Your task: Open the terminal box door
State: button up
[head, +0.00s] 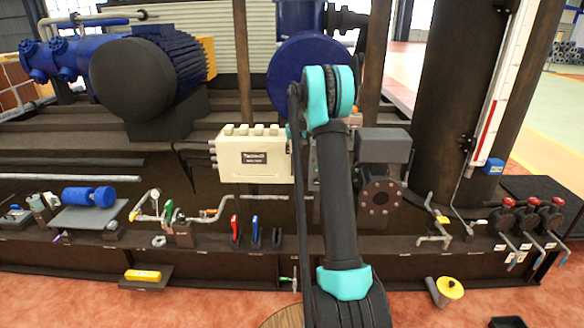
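The terminal box (240,165) is a cream, wide box with a dark label on its front and several knobs along its top. It is mounted on the dark frame near the middle of the head view. Its front looks closed and flat; no gap at the door edge can be made out. My dark arm with teal joints rises just right of the box and passes close to its right edge in the picture. My gripper cannot be made out; it seems hidden behind my own arm.
A grey box-shaped unit with a round flange (381,195) stands right of my arm. Several small levers and valves line the frame below the box, including a red handle (235,228) and a blue handle (255,228). A thick dark column (437,100) stands at right.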

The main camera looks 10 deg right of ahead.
aim_at(292, 164)
jog(key=x, duration=1)
jog(key=shift+w+f, duration=0.1)
jog(key=shift+f, duration=0.3)
grip_shut()
